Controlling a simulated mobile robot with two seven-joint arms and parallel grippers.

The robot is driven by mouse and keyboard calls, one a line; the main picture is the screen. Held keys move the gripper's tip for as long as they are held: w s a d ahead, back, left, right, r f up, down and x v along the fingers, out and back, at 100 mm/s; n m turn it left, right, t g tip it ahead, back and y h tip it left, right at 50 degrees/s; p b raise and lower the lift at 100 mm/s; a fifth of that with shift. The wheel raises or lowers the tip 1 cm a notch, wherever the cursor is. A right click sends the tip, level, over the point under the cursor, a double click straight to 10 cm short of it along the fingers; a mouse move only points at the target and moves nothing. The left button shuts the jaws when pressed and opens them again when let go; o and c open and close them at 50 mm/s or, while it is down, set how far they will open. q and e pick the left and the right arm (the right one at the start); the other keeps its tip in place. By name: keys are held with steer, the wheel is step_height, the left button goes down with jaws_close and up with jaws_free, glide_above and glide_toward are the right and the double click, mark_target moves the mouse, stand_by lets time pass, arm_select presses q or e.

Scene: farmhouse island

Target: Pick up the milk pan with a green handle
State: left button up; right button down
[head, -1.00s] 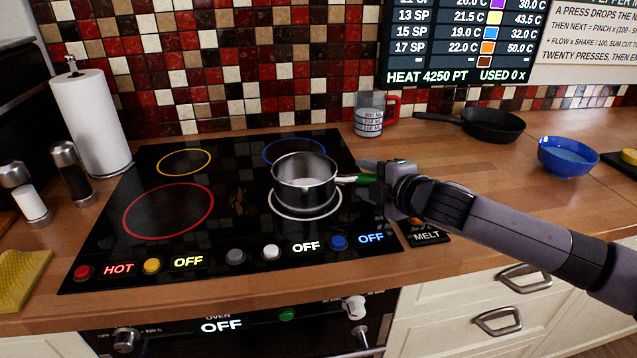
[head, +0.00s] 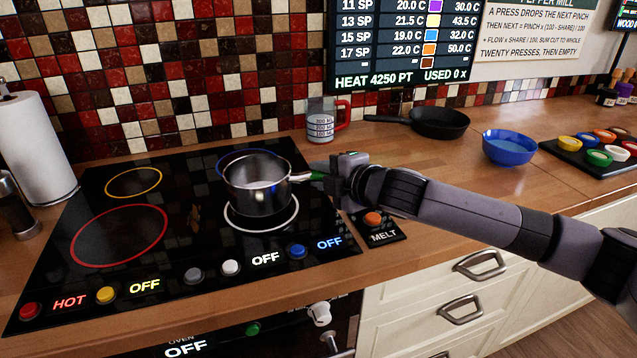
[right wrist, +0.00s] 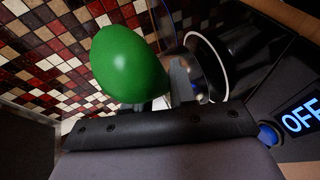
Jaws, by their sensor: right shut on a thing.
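The milk pan (head: 258,196) is a small shiny metal pot with a green handle (head: 317,175), over the white-ringed burner at the right front of the hob. It looks upright and slightly raised off the glass; the gap is hard to judge. My right gripper (head: 332,178) is shut on the green handle, right of the pan. In the right wrist view the rounded green handle end (right wrist: 130,64) fills the upper middle, and part of the pan (right wrist: 205,68) shows behind it. My left gripper is not in view.
The black hob (head: 180,225) has a red ring marked HOT at the left front. A measuring jug (head: 320,124) stands behind my gripper. A black frying pan (head: 438,123) and a blue bowl (head: 509,147) stand to the right. A MELT button (head: 373,219) lies below my wrist.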

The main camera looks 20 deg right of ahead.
step_height(320, 180, up, 18)
steer(key=p, duration=0.1)
stand_by(0.6)
